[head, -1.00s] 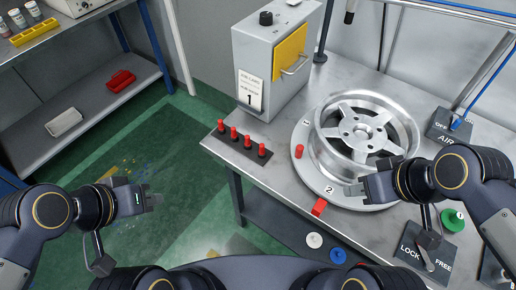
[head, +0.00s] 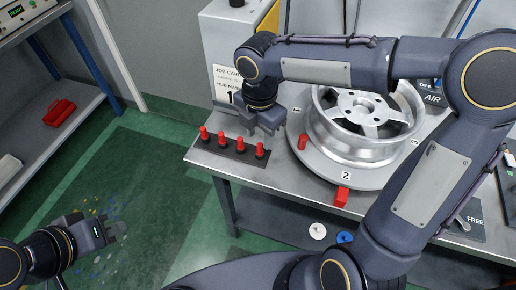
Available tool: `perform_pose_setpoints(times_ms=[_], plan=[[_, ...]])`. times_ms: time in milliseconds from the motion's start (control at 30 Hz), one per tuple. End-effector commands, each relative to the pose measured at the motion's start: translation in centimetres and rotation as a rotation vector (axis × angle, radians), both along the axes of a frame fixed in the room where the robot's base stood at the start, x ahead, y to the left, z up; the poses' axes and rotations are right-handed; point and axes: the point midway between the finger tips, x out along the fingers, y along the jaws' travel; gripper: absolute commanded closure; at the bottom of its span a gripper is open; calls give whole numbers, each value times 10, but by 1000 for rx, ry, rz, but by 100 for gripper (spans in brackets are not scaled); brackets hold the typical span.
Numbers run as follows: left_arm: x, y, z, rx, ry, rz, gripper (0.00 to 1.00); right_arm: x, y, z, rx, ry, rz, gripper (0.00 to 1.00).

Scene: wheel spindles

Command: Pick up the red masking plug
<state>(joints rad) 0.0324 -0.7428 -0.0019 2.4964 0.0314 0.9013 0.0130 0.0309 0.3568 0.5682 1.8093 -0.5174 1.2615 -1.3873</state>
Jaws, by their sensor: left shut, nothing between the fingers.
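Several red masking plugs (head: 239,144) stand upright in a row in a black strip holder (head: 228,152) at the bench's left front edge. Another red plug-like piece (head: 303,142) stands on the rim of the round turntable (head: 320,160), beside the silver wheel (head: 358,148). My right gripper (head: 265,125) points down just behind the right end of the row. Its fingers look spread, with nothing seen between them, and no plug is in its hold. My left gripper (head: 116,229) is shut and empty, over the green floor left of the bench.
A grey box with a job card (head: 228,80) stands behind the row, partly hidden by my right arm. White (head: 318,231) and blue (head: 345,237) discs lie on the lower shelf. A shelf unit stands far left.

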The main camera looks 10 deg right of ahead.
Motion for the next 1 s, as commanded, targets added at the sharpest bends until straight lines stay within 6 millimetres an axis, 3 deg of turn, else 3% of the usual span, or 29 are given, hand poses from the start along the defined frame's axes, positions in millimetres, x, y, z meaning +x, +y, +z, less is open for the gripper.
perform_pose_setpoints(times_ms=[233,567,833,1000], plan=[[0,0,-2,0,0,0,100,-1,-1,-37,-1,3,-1,61],[0,0,-2,0,0,0,100,0,-1,-44,1,1,-3,62],[0,0,-2,0,0,0,100,0,-1,-43,1,1,-3,97],[0,0,-2,0,0,0,100,0,-1,-43,1,1,-3,100]])
